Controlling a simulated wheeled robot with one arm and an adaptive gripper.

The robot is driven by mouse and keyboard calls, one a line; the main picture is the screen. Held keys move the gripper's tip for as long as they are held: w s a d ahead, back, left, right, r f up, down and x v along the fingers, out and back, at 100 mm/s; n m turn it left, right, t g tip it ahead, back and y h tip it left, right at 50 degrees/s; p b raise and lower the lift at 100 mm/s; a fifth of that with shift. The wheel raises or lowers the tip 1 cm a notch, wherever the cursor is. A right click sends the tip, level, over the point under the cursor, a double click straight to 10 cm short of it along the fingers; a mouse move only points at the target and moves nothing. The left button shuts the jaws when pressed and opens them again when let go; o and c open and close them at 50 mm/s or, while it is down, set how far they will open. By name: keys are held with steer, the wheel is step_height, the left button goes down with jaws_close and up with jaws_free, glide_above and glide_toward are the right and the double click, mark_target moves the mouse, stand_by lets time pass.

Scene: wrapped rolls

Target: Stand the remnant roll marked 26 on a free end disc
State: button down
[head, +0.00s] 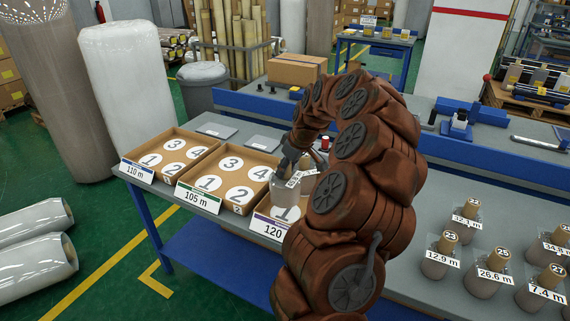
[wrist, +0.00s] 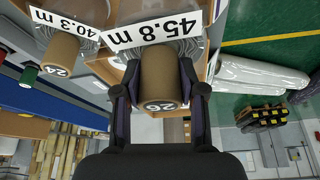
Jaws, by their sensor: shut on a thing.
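The remnant roll marked 26 (wrist: 158,88) has a brown core and a 45.8 m label. My gripper (wrist: 158,95) is shut on its core in the wrist view. In the head view my gripper (head: 291,160) is above the tray labelled 120 m (head: 268,228), and the held roll (head: 284,190) hangs upright beneath it. A white disc marked 1 (head: 284,213) shows just below the roll; whether the roll touches it I cannot tell. My arm hides most of that tray. A roll marked 24 (wrist: 60,55), labelled 40.3 m, stands beside the held roll.
Trays labelled 105 m (head: 199,197) and 110 m (head: 138,171) hold bare numbered discs. Several labelled rolls, one marked 23 (head: 440,262), stand on the grey bench at right. A cardboard box (head: 296,69) is behind. Large wrapped rolls (head: 32,225) lie on the floor at left.

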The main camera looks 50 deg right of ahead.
mark_target(289, 179)
step_height(289, 179, down, 2)
steer(key=shift+f, duration=0.1)
steer(key=shift+f+b, duration=1.45)
steer(key=shift+f, duration=0.2)
steer(key=shift+f+b, duration=0.35)
steer(key=c, duration=0.6)
jaws_free()
steer(key=v, duration=1.2)
